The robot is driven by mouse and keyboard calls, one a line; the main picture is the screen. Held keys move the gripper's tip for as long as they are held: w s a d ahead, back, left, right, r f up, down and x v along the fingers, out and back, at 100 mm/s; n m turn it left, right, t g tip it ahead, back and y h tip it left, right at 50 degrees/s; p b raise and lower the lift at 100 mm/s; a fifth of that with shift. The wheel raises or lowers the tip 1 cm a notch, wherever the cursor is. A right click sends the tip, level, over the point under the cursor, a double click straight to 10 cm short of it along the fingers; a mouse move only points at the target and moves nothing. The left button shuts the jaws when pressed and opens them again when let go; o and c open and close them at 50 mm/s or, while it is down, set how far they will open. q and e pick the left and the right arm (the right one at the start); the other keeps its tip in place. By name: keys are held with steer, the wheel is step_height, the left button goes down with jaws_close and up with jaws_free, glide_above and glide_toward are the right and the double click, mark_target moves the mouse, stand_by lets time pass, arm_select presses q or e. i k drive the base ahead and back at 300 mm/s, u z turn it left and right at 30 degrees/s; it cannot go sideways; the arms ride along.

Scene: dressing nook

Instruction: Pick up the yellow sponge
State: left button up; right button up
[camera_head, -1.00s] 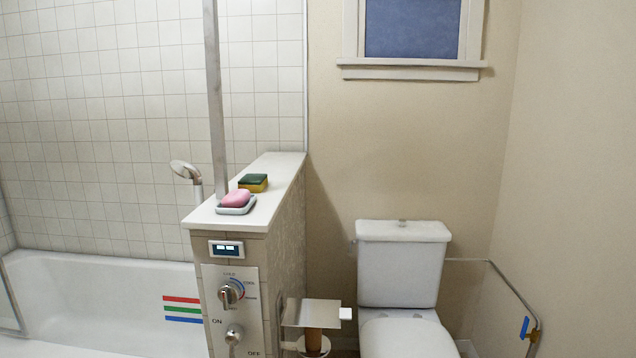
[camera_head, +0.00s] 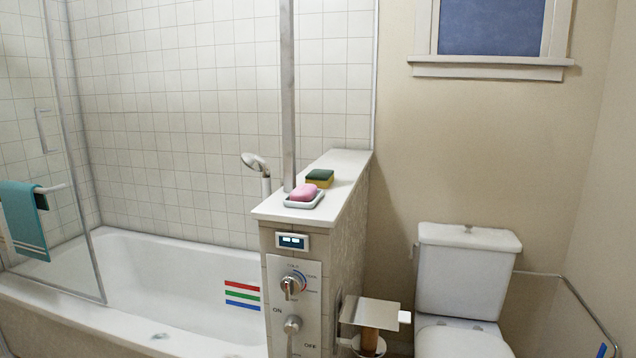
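The yellow sponge (camera_head: 319,179) has a dark green top layer. It lies on the white ledge (camera_head: 345,171) on top of the tiled half wall, behind a pink soap bar (camera_head: 303,192) in a small pale dish (camera_head: 304,202). The sponge looks clear of the dish. Neither of my grippers shows in the head view.
A metal pole (camera_head: 288,95) rises beside the ledge, left of the sponge. The bathtub (camera_head: 180,285) is on the left, with a glass panel and a teal towel (camera_head: 22,218). A toilet (camera_head: 463,275) and a paper holder (camera_head: 370,312) stand right of the half wall.

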mark_target(323, 178)
steer(key=u, duration=1.75)
steer(key=i, duration=2.25)
steer(key=z, duration=2.2)
